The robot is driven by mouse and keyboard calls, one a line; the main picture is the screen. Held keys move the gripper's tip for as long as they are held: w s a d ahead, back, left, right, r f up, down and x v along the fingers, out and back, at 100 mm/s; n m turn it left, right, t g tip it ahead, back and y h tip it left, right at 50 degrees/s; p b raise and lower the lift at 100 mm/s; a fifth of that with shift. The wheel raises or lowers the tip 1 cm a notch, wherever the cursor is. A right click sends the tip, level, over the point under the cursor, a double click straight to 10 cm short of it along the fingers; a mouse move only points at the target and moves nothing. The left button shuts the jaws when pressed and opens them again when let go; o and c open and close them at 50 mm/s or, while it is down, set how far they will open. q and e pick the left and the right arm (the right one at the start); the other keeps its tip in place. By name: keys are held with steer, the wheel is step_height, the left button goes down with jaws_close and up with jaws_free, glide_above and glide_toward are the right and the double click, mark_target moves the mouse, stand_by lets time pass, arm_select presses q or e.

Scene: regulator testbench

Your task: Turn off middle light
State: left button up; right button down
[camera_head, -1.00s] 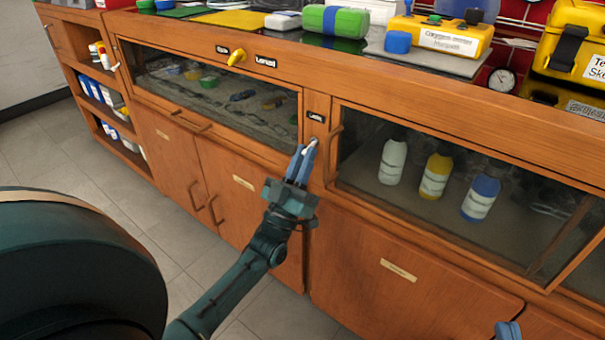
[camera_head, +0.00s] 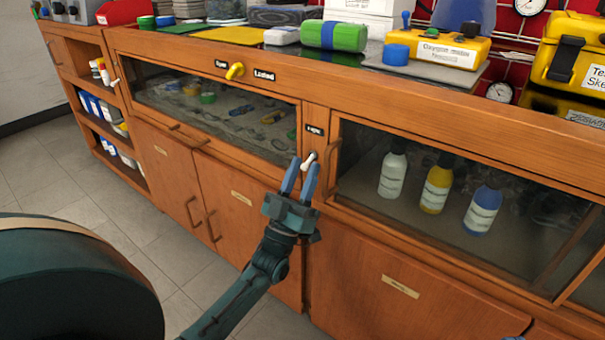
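A small white switch lever (camera_head: 309,160) sits on the wooden post between the two glass-fronted compartments, below a black label (camera_head: 314,129). My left gripper (camera_head: 301,168) is in front of the post, its two blue fingers apart and pointing up. The lever shows between and just above the fingertips; I cannot tell whether they touch it. Only a blue sliver of my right gripper (camera_head: 515,338) shows at the bottom edge, so its fingers cannot be judged.
A yellow knob (camera_head: 235,71) sits between two labels on the upper left rail. A door handle (camera_head: 331,170) is close right of the lever. Bottles stand behind the right glass (camera_head: 360,150). Boxes and a green roll (camera_head: 334,36) lie on the counter.

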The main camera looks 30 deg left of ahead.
arm_select(q)
steer(key=v, duration=1.3)
steer(key=shift+p, duration=0.4)
steer(key=shift+s, duration=0.1)
